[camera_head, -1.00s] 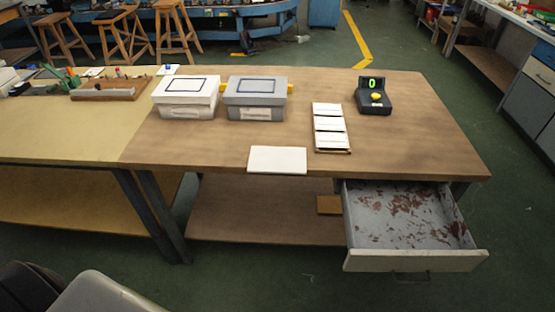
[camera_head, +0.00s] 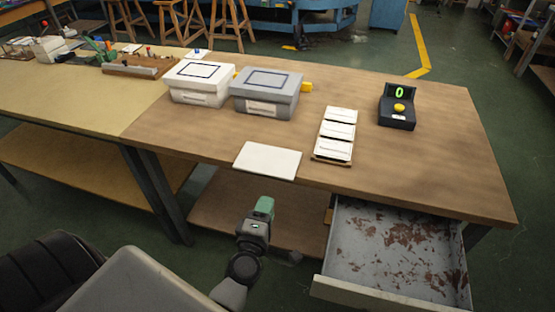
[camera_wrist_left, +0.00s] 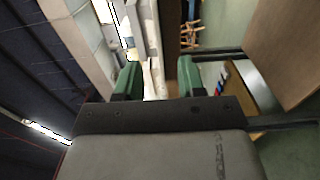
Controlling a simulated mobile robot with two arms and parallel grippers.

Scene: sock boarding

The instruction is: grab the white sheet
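The white sheet (camera_head: 267,160) lies flat on the wooden table, at its front edge and slightly over it. My left gripper (camera_head: 264,207) has come up in front of the table, below and apart from the sheet in the head view. In the left wrist view its two green fingers (camera_wrist_left: 158,78) stand apart with nothing between them. The sheet cannot be made out in the wrist view. My right gripper is not in view.
A white box (camera_head: 199,84) and a grey box (camera_head: 266,93) stand behind the sheet. A rack with white cards (camera_head: 336,135) and a black device with a green display (camera_head: 397,108) are to the right. An open drawer (camera_head: 392,250) juts out below.

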